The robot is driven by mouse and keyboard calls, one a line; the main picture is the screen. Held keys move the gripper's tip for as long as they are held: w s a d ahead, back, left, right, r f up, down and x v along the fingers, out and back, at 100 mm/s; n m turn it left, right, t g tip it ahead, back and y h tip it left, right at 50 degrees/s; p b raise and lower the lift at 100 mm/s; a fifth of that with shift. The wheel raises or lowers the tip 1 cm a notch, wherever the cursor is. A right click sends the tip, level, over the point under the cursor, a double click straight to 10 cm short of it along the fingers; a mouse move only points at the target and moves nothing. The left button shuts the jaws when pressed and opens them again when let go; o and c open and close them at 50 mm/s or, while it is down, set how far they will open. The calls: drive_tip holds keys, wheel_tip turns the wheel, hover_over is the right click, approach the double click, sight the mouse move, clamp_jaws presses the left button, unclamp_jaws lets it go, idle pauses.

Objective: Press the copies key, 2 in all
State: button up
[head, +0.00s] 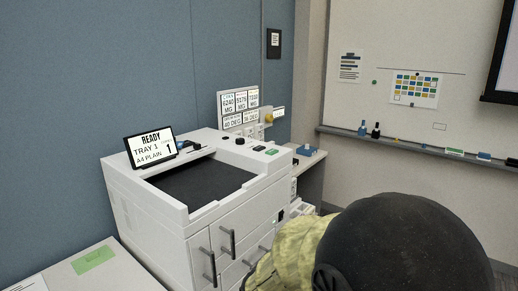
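A white copier (129,190) stands against the blue wall, with a dark recessed top. Its tilted display (150,147) reads READY, TRAY 1, A4 PLAIN, and a large 1 at the right. Small controls sit along the copier's top edge: dark ones behind the display's right side, a dark round one (240,141), and a green one (271,151) at the right corner. Their labels are too small to read, so I cannot tell which is the copies key. My gripper is not in view.
A large dark round shape (400,245) with pale yellow material beside it blocks the lower right. Behind the copier is a panel of readouts (240,108). A white surface with a green label (93,259) is at lower left. A whiteboard (415,50) hangs at right.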

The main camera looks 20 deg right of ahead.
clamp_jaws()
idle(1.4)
